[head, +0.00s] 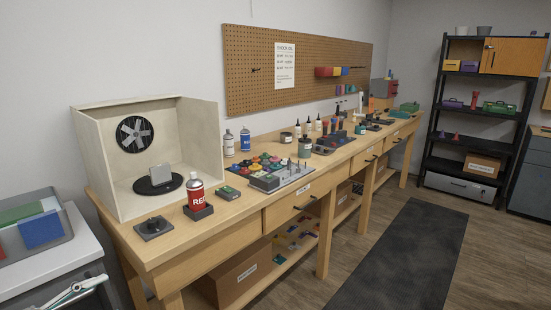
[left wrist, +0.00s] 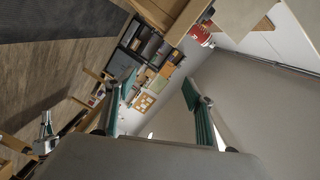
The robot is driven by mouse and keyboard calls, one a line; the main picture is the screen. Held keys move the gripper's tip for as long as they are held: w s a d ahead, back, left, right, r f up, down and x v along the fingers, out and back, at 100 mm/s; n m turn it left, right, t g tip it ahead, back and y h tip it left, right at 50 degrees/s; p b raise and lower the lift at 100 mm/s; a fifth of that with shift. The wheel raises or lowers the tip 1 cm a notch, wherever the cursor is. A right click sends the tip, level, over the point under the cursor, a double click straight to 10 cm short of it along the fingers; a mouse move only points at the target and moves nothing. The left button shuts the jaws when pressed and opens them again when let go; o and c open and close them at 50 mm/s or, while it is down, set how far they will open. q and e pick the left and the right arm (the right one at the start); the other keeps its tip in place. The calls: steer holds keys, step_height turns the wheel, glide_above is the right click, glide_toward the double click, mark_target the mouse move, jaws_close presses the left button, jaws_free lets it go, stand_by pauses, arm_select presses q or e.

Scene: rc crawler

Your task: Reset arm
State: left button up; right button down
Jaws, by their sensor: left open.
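My left gripper (left wrist: 160,92) is open in the left wrist view, its two teal-padded fingers wide apart with nothing between them. In the head view a pale part of my left arm (head: 75,290) shows at the lower left corner, beside the grey cart and left of the workbench (head: 165,262).
The workbench carries an open-fronted booth (head: 198,140) with a fan, a red spray can (head: 195,192), bottles and trays. A grey cart (head: 60,255) with a bin stands at left. A black shelf (head: 450,125) stands at back right. The dark floor mat (head: 400,260) is clear.

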arm_select(q)
steer(key=s+d+f+n+y+p, duration=0.1)
steer(key=s+d+f+n+y, duration=0.1)
steer(key=s+f+n, duration=0.3)
steer(key=s+d+f+n+y, duration=0.1)
steer(key=d+f+n+y, duration=0.15)
steer(key=f, duration=0.55)
steer(key=s+d+f+n+y+p, duration=0.1)
steer(key=s+f+n+y, duration=0.25)
steer(key=f, duration=0.25)
steer(key=s+d+f+n+g, duration=0.1)
steer(key=s+d+f+n, duration=0.1)
steer(key=s+d+f, duration=0.2)
steer(key=s+d+f+n+g, duration=0.2)
steer(key=s+d+f+n, duration=0.1)
steer(key=d, duration=0.6)
steer(key=shift+s+f+p, duration=0.45)
steer(key=shift+s+f, duration=0.25)
steer(key=shift+f, duration=0.2)
